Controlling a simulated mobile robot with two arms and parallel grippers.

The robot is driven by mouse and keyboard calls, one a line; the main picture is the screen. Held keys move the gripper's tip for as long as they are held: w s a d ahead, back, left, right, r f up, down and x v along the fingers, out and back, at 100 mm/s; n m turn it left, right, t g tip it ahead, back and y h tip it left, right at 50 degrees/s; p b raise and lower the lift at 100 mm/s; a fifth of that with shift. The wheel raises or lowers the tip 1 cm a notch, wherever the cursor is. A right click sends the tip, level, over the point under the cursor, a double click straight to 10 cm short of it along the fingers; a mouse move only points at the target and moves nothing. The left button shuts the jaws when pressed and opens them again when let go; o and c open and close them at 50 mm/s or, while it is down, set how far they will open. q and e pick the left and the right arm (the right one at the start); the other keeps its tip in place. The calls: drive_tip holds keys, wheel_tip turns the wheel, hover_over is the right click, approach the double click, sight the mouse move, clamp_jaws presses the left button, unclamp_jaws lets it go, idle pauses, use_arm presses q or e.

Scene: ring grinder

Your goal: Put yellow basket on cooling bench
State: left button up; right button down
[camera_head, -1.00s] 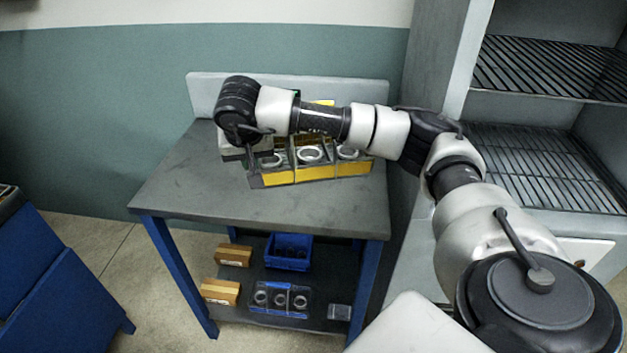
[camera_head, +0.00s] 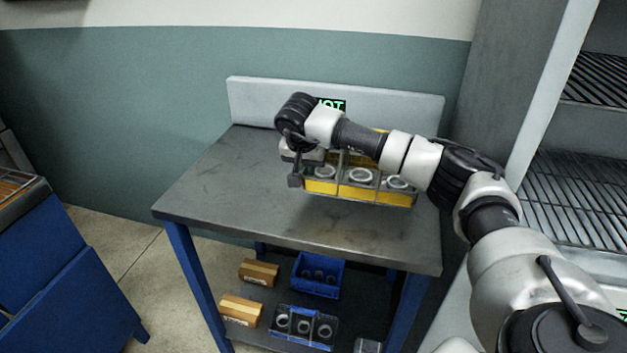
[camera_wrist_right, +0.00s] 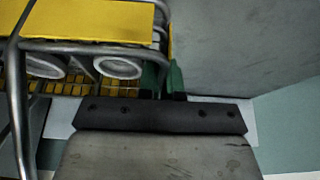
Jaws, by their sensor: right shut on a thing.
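The yellow basket (camera_head: 362,191) has a wire frame and holds several pale rings. It is over the right part of the grey-topped cooling bench (camera_head: 225,185). I cannot tell for sure whether its bottom touches the top. My right gripper (camera_head: 296,170) is at the basket's left end, partly hidden by my wrist. In the right wrist view, the green-tipped right gripper (camera_wrist_right: 163,79) is shut at the wire frame of the basket (camera_wrist_right: 85,20). My left gripper is not in view.
On the bench's lower shelf are a blue bin (camera_head: 318,274), cardboard boxes (camera_head: 259,272) and a tray of rings (camera_head: 303,325). A rack with wire shelves (camera_head: 580,195) stands at right, a blue cabinet (camera_head: 70,285) at left. The bench's left part is clear.

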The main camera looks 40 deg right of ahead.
drive_tip(key=shift+f, duration=2)
drive_tip(key=c, duration=1.7)
unclamp_jaws()
drive_tip(key=shift+f, duration=0.15)
drive_tip(key=shift+c, duration=0.2)
drive_tip(key=o, duration=0.4)
drive_tip(key=shift+o, duration=0.2)
